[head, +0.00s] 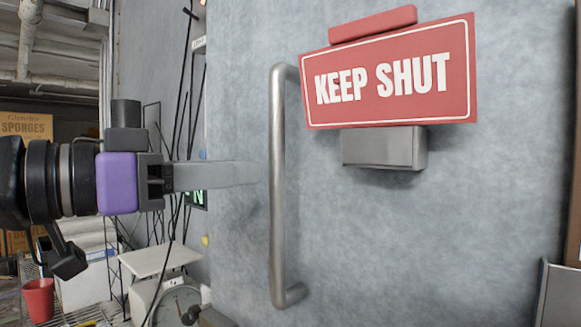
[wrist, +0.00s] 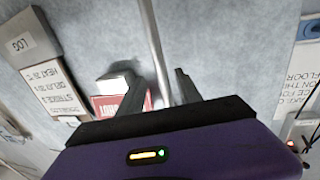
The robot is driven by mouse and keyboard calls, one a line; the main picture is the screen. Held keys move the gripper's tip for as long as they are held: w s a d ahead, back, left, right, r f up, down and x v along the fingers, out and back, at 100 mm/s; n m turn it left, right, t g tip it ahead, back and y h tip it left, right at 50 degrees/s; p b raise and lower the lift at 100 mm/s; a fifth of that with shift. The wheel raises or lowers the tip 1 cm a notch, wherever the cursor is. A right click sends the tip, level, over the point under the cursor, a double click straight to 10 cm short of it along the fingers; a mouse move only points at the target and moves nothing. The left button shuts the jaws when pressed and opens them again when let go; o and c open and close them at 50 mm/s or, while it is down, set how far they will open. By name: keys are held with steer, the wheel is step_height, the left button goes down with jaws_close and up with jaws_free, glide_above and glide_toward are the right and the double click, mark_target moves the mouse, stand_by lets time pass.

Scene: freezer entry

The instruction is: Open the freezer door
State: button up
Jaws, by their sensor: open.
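The grey freezer door (head: 400,250) fills the right of the head view and looks shut. Its long vertical metal handle (head: 277,190) stands left of the door's middle. My gripper (head: 258,173) reaches in from the left, level with the upper middle of the handle, its fingertips just beside the bar. In the wrist view, the handle (wrist: 151,35) runs between the two parted fingers of my gripper (wrist: 157,76). The fingers are open, with gaps beside the bar. Whether the bar lies fully between the tips in depth is hard to tell.
A red "KEEP SHUT" sign (head: 390,75) and a metal block (head: 384,148) stick out right of the handle. At lower left stand a white scale (head: 170,300), a red bucket (head: 38,299) and wire shelving. Cables hang behind my arm.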

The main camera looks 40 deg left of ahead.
mark_target(270, 169)
steer(key=p+x, duration=0.1)
steer(key=x, duration=0.6)
steer(key=shift+w+p, duration=0.15)
steer(key=shift+p, duration=0.25)
jaws_close()
stand_by(1.0)
